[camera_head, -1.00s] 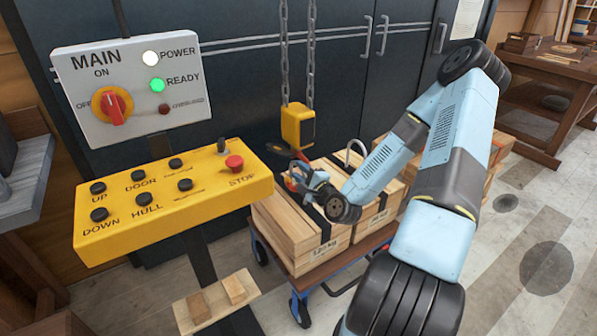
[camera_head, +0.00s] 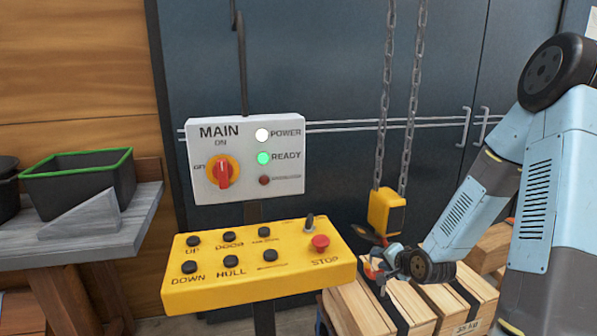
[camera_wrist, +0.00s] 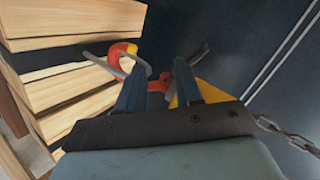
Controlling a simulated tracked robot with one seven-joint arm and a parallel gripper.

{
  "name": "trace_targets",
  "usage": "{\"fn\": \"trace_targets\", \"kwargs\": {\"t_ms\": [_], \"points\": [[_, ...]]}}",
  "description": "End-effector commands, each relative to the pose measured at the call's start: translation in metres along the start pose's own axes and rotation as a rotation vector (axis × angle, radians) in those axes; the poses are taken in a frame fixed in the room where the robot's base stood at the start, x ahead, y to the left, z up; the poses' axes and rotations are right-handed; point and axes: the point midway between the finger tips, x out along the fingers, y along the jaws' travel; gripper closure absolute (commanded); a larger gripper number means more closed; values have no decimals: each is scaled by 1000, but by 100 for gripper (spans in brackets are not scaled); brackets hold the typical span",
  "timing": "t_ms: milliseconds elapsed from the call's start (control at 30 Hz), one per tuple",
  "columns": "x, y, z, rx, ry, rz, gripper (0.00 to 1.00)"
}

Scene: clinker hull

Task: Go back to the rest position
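My gripper (camera_head: 384,270) is just below the yellow hoist block (camera_head: 386,211), beside the red-orange hook (camera_head: 373,267). In the wrist view my two fingers (camera_wrist: 160,75) stand apart with a gap between them. The yellow block (camera_wrist: 211,91) is partly hidden behind the right finger. I cannot tell whether a finger touches the hook. My arm is stretched out from the right side of the head view.
Wooden crates (camera_head: 370,308) with dark straps stand below my gripper. The yellow button panel (camera_head: 258,264) and the grey MAIN box (camera_head: 246,157), with white and green lamps lit, stand left of it. Hoist chains (camera_head: 388,95) hang above. A bench (camera_head: 130,222) is at far left.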

Motion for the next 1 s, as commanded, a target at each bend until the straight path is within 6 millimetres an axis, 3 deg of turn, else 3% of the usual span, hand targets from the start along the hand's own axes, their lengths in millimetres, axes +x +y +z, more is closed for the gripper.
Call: {"fn": "trace_targets", "kwargs": {"t_ms": [467,1000], "points": [[-64,-38,-23,-395,-13,296,65],[-180,-97,-24,-655,-54,522,65]]}}
